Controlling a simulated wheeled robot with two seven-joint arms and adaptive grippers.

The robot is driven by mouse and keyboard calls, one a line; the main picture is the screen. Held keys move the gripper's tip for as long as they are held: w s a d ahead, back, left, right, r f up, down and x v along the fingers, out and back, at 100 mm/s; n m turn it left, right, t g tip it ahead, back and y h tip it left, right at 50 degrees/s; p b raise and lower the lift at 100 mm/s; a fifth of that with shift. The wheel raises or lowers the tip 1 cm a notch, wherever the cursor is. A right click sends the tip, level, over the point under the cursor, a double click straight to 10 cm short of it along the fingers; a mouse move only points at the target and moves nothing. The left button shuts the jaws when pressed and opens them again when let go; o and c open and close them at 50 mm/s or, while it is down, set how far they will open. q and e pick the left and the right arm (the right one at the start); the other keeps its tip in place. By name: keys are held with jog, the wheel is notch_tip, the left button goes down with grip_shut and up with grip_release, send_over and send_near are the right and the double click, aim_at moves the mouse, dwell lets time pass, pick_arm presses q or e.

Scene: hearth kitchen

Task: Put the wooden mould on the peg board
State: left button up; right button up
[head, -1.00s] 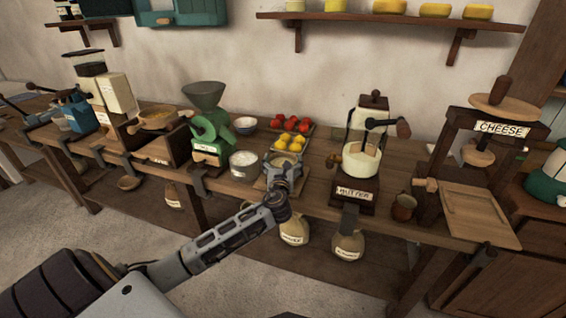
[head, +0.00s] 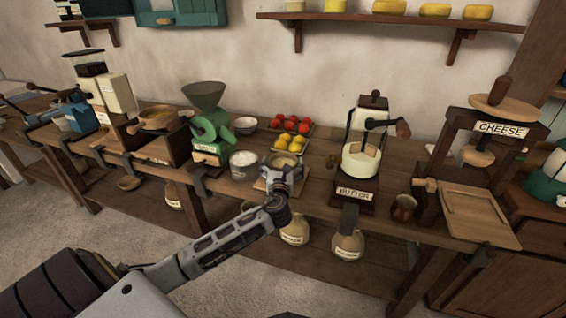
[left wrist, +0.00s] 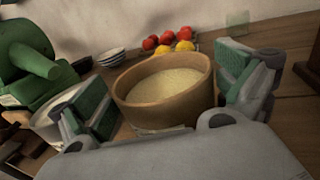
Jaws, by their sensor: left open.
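The wooden mould (left wrist: 165,92) is a round, light-brown tub filled with a pale grainy mass, upright on the bench. In the head view it is the small round tub (head: 284,161) at the bench's front edge, partly hidden by my left gripper (head: 284,171). In the left wrist view the green-padded fingers of my left gripper (left wrist: 170,104) stand open on either side of the mould, with visible gaps. A flat light wooden board (head: 262,185) shows beneath the mould in the head view; I cannot tell whether it is the peg board. My right gripper is not in view.
Left of the mould stand a white tub (head: 243,165) and a green mill (head: 206,130). Behind are trays of red (head: 290,124) and yellow fruit (head: 290,141) and a bowl (head: 245,124). Right are the butter churn (head: 356,180) and cheese press (head: 480,150) with a sloping board (head: 478,215).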

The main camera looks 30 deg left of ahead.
pick_arm(q)
jog(key=v, duration=0.8)
jog(key=shift+s+d+p, duration=0.15)
jog(key=shift+s+p, duration=0.05)
jog(key=shift+p, duration=0.2)
jog(key=shift+v, duration=1)
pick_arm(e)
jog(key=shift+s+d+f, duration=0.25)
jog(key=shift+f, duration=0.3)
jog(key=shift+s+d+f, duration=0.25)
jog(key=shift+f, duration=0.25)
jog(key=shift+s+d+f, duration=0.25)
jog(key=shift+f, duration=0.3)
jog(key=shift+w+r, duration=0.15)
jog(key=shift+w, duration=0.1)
pick_arm(q)
jog(key=shift+s, duration=0.1)
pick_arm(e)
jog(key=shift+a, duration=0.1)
